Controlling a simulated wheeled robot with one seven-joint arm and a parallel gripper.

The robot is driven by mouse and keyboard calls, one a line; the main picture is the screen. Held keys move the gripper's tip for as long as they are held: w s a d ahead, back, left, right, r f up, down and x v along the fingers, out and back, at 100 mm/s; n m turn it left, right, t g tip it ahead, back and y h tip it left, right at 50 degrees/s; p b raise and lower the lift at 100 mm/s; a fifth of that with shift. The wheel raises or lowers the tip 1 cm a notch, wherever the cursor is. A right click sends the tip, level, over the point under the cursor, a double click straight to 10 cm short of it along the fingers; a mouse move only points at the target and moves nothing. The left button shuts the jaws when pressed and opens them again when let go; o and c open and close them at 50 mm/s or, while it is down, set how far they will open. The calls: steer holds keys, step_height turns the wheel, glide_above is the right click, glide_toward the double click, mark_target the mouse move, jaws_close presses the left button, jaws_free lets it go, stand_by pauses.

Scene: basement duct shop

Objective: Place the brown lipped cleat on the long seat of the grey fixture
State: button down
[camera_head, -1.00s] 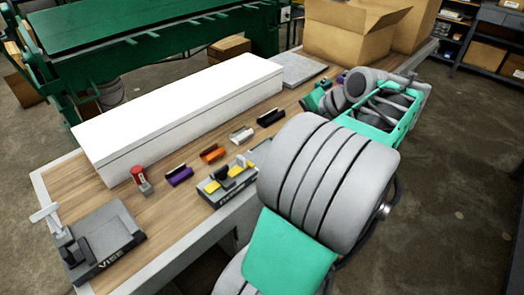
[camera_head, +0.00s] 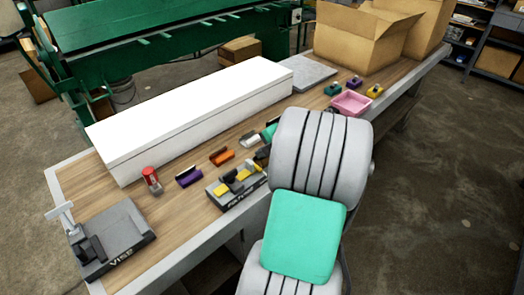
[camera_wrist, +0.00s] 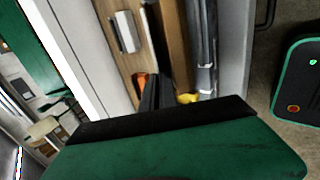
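The grey fixture (camera_head: 226,199) stands near the table's front edge in the head view, with yellow and dark parts on top. A yellow part (camera_wrist: 188,98) shows in the wrist view. My gripper (camera_head: 268,135) is mostly hidden behind my arm, over the table just beyond the fixture. In the wrist view a dark finger (camera_wrist: 150,94) shows above the green gripper body; I cannot tell whether it is open or holds anything. I cannot pick out the brown lipped cleat for sure. A dark brown strip runs up the middle of the wrist view, but it may be shaded tabletop.
Purple (camera_head: 189,177), orange (camera_head: 222,156) and white (camera_head: 250,140) cleats lie along the long white box (camera_head: 190,115). A red-topped item (camera_head: 151,180) and the vise (camera_head: 112,240) stand at left. A pink tray (camera_head: 351,103) and small coloured pieces lie at right.

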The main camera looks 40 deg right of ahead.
steer(key=c, duration=1.6)
jaws_free()
steer(key=shift+c, duration=0.2)
steer(key=b+v, duration=0.1)
steer(key=v, duration=1.1)
steer(key=w+a+f+m+g, duration=0.15)
steer(key=a+m, duration=0.25)
steer(key=a, duration=0.5)
steer(key=w+a+f+m+g, duration=0.1)
steer(key=w+a+m, duration=0.25)
steer(key=a, duration=0.55)
steer(key=s+a+f+m+g, duration=0.2)
steer(key=s+a+m, duration=0.6)
steer(key=a+m, duration=0.3)
steer(key=a, duration=0.2)
steer(key=shift+a+f, duration=0.3)
steer(key=shift+f, duration=0.1)
